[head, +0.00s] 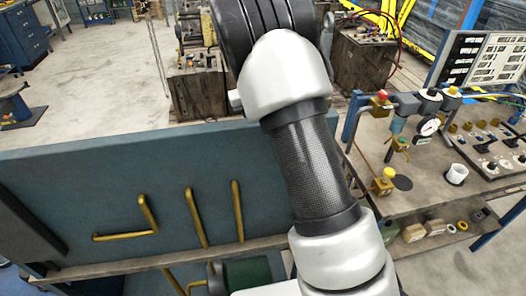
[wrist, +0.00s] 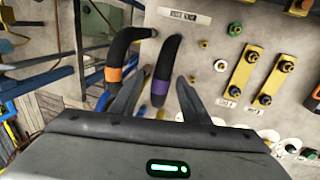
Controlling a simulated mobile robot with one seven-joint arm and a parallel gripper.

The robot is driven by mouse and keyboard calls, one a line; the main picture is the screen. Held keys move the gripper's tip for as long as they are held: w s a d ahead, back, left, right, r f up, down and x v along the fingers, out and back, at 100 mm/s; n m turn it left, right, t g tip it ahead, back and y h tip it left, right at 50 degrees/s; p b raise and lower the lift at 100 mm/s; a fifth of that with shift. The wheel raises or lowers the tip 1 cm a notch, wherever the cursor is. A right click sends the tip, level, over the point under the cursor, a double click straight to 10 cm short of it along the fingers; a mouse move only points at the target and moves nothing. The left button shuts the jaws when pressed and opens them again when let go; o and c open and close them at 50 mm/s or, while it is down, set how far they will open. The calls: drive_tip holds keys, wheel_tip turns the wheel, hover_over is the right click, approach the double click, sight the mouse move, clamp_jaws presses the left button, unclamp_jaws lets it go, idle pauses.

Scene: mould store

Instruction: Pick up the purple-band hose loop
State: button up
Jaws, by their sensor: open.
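The purple-band hose loop (wrist: 168,58) is a black curved hose with a purple band near its lower end, by the pale panel in the wrist view. My gripper (wrist: 159,77) is open, its two dark fingers pointing toward the panel. A similar black hose loop with an orange band (wrist: 118,55) is just to the left, close to the left finger. The head view shows neither hose loop nor my gripper.
The pale panel (wrist: 215,55) carries brass plates with knobs (wrist: 240,70) to the right. Blue bars (wrist: 45,60) cross at the left. In the head view, a workbench (head: 425,195) with valves and a gauge stands right, and a blue-grey board (head: 80,190) with brass handles stands left.

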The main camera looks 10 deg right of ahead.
drive_tip(key=f, duration=0.3)
drive_tip(key=d+f, duration=0.1)
drive_tip(key=f, duration=0.1)
drive_tip(key=shift+w+p, duration=0.25)
drive_tip(key=shift+p, duration=0.05)
drive_tip(key=shift+r, duration=0.1)
clamp_jaws()
